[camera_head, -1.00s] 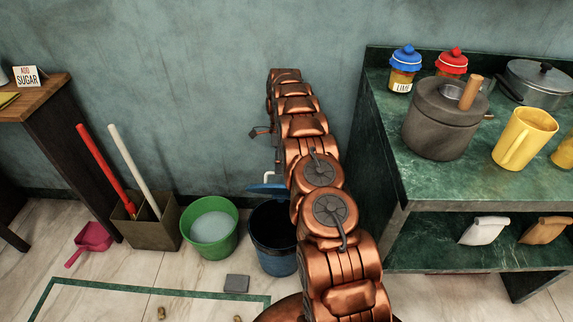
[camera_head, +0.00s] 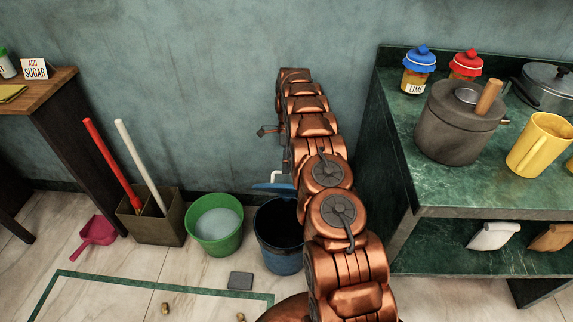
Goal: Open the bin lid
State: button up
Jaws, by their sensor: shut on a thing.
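The blue bin (camera_head: 279,259) stands on the floor, left of the green counter, and its dark inside shows from above. A blue lid (camera_head: 272,187) with a pale handle (camera_head: 280,173) is raised at the bin's back, seen nearly edge-on. My copper arm covers the lid's right part and the bin's right side. Only a small dark piece of my gripper (camera_head: 268,131) shows left of the arm, above the lid. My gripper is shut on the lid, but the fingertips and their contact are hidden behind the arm.
A green bucket (camera_head: 215,225) stands close to the bin's left, beside a brown box (camera_head: 153,225) holding two long handles. The green counter (camera_head: 420,180) with a pot (camera_head: 455,130) is close on the right. The wall is behind.

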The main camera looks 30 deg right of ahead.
jog(key=shift+d, duration=0.1)
dwell(0.3)
notch_tip(320, 180, up, 10)
jog(key=shift+r, duration=0.15)
dwell(0.4)
dwell(0.4)
